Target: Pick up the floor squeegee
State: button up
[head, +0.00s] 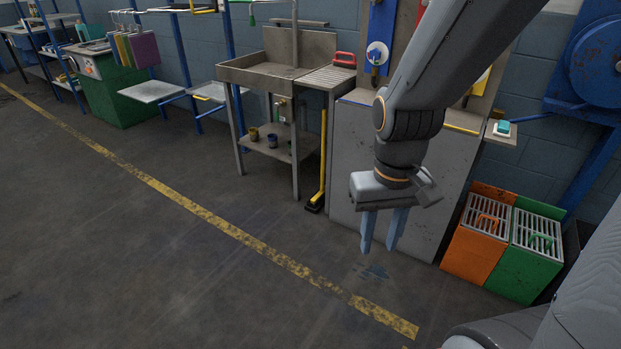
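The floor squeegee (322,164) looks to be the tall yellow-handled tool with a dark foot on the floor. It stands upright in the narrow gap between the sink's right legs and the grey cabinet. Its upper end is partly hidden under the drainboard. My gripper (382,246) hangs in front of the cabinet, to the right of the squeegee and apart from it. Its two blue-grey fingers point down with a gap between them and nothing in it.
A metal sink stand (272,75) is left of the squeegee, with small pots on its lower shelf. The grey cabinet (350,150) is on its right. An orange bin (476,245) and a green bin (533,258) stand at the right. The floor in front (200,270) is mostly clear, with a yellow line.

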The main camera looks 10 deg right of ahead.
aim_at(323, 188)
jog(key=u, duration=0.25)
jog(key=i, duration=1.05)
jog(key=z, duration=0.45)
jog(key=i, duration=1.05)
jog(key=z, duration=0.55)
